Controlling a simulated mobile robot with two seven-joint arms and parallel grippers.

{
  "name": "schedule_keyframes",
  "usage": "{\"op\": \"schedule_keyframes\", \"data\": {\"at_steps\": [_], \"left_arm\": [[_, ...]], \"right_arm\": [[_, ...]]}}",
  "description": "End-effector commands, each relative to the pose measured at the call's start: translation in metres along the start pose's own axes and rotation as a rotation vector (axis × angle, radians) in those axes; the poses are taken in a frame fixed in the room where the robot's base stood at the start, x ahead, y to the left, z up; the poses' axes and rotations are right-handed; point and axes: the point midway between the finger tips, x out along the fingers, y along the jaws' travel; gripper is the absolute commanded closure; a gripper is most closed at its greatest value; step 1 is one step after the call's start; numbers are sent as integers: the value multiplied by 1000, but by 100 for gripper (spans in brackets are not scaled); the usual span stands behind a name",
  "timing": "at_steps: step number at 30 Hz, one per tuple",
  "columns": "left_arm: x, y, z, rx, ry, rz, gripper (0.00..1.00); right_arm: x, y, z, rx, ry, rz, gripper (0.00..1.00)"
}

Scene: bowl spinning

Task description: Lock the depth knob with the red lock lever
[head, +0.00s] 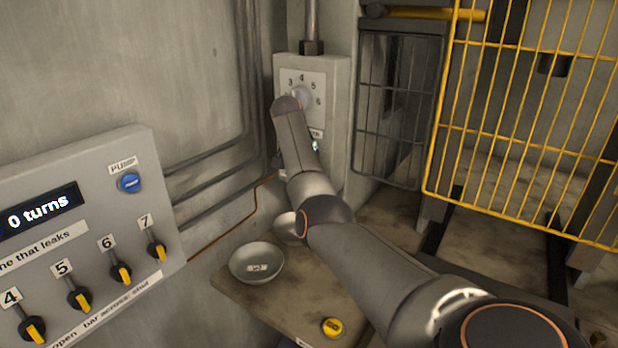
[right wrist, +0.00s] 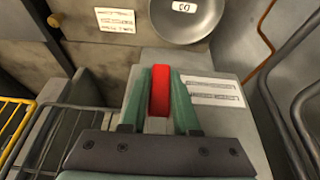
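The red lock lever (right wrist: 160,92) shows in the right wrist view, standing between the two teal fingers of my right gripper (right wrist: 161,85). The fingers press close on both sides of it with no clear gap, so the gripper looks shut on it. In the head view my right arm hides the lever and most of the gripper. The depth knob (head: 301,95) is a pale dial on the grey wall box (head: 338,75), with numbers 3 to 6 visible around it. My arm partly covers it. My left gripper is not in view.
A metal bowl (head: 257,262) and a yellow knob (head: 331,327) are on the bench below. At left, a control panel (head: 100,165) carries a blue pump button (head: 129,183) and several yellow-black knobs. A yellow wire gate (head: 530,130) stands at right.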

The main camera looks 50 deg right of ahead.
Motion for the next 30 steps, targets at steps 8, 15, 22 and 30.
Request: {"op": "schedule_keyframes", "data": {"at_steps": [8, 15, 22, 30], "left_arm": [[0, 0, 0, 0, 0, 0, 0], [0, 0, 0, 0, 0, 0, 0], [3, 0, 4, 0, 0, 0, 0], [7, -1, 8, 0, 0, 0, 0]], "right_arm": [[1, 1, 1, -1, -2, 7, 43], [0, 1, 0, 0, -1, 3, 43], [-26, 0, 0, 0, 2, -2, 43], [-86, 0, 0, 0, 0, 0, 43]]}}
